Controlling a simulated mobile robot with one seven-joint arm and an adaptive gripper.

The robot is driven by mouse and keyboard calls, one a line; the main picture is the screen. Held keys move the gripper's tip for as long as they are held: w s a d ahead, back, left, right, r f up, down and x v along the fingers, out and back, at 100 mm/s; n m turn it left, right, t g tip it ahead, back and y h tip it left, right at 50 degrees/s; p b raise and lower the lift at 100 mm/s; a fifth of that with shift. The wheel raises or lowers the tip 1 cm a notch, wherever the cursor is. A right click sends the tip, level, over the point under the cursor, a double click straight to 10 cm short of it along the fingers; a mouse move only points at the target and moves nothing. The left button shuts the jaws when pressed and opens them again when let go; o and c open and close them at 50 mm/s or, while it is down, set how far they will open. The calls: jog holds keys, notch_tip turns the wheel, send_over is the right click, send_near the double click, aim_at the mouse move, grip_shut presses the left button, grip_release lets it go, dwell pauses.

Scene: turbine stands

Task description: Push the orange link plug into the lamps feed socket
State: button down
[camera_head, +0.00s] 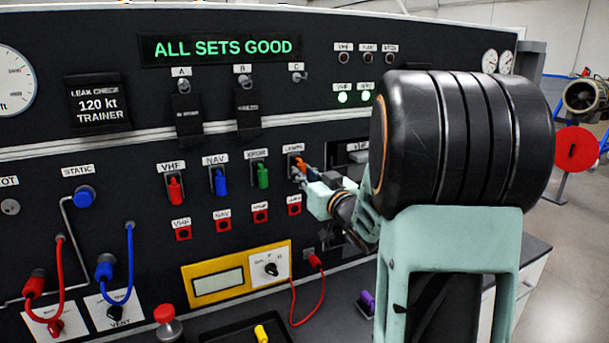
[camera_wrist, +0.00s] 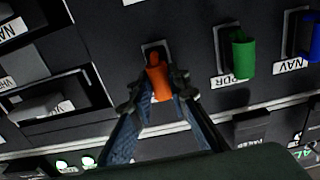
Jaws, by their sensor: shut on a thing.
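The orange link plug (camera_wrist: 158,80) is between the fingertips of my gripper (camera_wrist: 155,92), which is shut on it. In the head view the orange plug (camera_head: 301,164) shows just below the LAMPS label, with my gripper (camera_head: 300,175) reaching it from the right. The lamps feed socket (camera_wrist: 156,50) lies behind the plug, and its pale frame shows around the plug's top end. The plug is at the socket opening. How deep it sits cannot be told, as the plug and fingers cover most of the opening.
Red VHF (camera_head: 175,187), blue NAV (camera_head: 219,181) and green XPDR (camera_head: 263,176) plugs stand in a row to the left. Red sockets (camera_head: 223,225) lie below them. A display (camera_head: 220,48) reads "ALL SETS GOOD". A yellow meter (camera_head: 218,281) and a purple plug (camera_head: 367,298) are lower down.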

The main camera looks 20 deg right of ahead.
jog(key=shift+w+a+r, duration=0.1)
jog(key=shift+w+r, duration=0.05)
jog(key=shift+r, duration=0.1)
jog(key=shift+r, duration=0.15)
jog(key=c, duration=2.2)
grip_release()
jog(key=shift+c, duration=0.2)
jog(key=shift+o, duration=1.3)
jog(key=shift+w+f, duration=0.25)
jog(key=shift+w, duration=0.1)
jog(key=shift+o, duration=1.1)
jog(key=shift+w+f, duration=0.1)
jog(key=shift+s, duration=0.2)
jog(key=shift+o, duration=0.8)
jog(key=shift+s, duration=0.15)
